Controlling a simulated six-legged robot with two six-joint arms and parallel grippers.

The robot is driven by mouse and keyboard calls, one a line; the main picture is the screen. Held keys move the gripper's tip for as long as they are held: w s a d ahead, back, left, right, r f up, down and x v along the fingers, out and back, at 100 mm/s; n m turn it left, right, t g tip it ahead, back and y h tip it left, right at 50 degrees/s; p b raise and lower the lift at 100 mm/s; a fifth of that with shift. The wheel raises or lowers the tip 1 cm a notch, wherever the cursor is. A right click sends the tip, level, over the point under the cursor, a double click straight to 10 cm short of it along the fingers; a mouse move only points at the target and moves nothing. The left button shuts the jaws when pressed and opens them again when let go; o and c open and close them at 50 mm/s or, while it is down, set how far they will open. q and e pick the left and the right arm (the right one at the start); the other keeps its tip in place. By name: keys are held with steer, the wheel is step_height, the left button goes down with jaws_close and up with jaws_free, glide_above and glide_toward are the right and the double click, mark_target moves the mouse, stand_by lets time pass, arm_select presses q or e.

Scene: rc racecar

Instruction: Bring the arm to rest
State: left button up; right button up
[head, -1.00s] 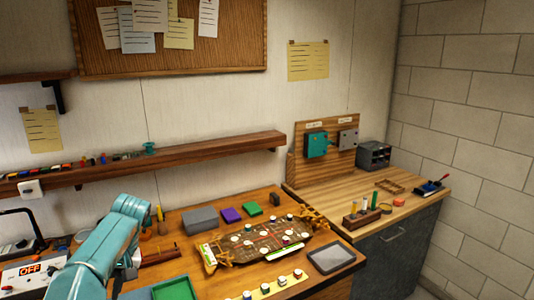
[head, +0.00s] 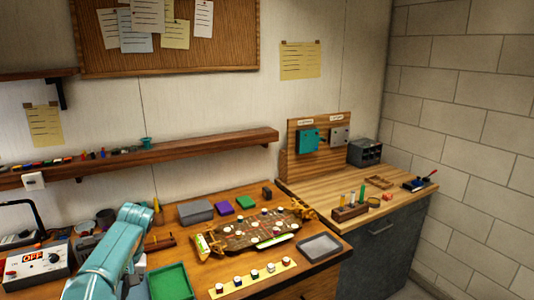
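A teal arm of mine, coming in from the left, stands at the lower left of the head view. Its bend is over the left part of the wooden workbench (head: 318,268). Its gripper does not show, and neither does my other arm or gripper. The racecar chassis (head: 250,232), a brown plate with several white-topped round pieces on it, lies on the workbench to the right of the arm. The arm appears apart from the chassis.
A green tray (head: 172,283), a yellow strip (head: 253,278) with several round parts and a grey tray (head: 320,247) lie around the chassis. A box reading OFF (head: 35,262) is at left. A wall shelf (head: 160,155) runs above. A second bench (head: 335,185) stands right.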

arm_select(q)
steer(key=d+f+m+h+b, duration=0.1)
steer(key=d+f, duration=0.2)
steer(key=f, duration=0.3)
steer(key=d+f+m+t+h, duration=0.1)
steer(key=d+f+m, duration=0.1)
steer(key=f, duration=0.4)
steer(key=d+f+m+h+b, duration=0.1)
steer(key=d+f, duration=0.2)
steer(key=f, duration=0.2)
steer(key=s+d+f+h+b, duration=0.1)
steer(key=s+d+f+h, duration=0.2)
steer(key=s+d+f, duration=0.65)
steer(key=s+d+f+b, duration=0.1)
steer(key=s+d+f, duration=0.1)
steer(key=s, duration=0.5)
steer(key=s+d+f+n+t+h+b, duration=0.1)
steer(key=s+d+f, duration=0.1)
steer(key=s, duration=0.5)
steer(key=s+d+f+h+b, duration=0.1)
steer(key=s+d+f, duration=0.1)
steer(key=s+f, duration=0.2)
steer(key=s, duration=0.2)
steer(key=shift+s+d+f+t, duration=0.3)
steer(key=shift+s+d+f, duration=0.05)
steer(key=shift+s, duration=0.05)
steer(key=shift+n, duration=0.3)
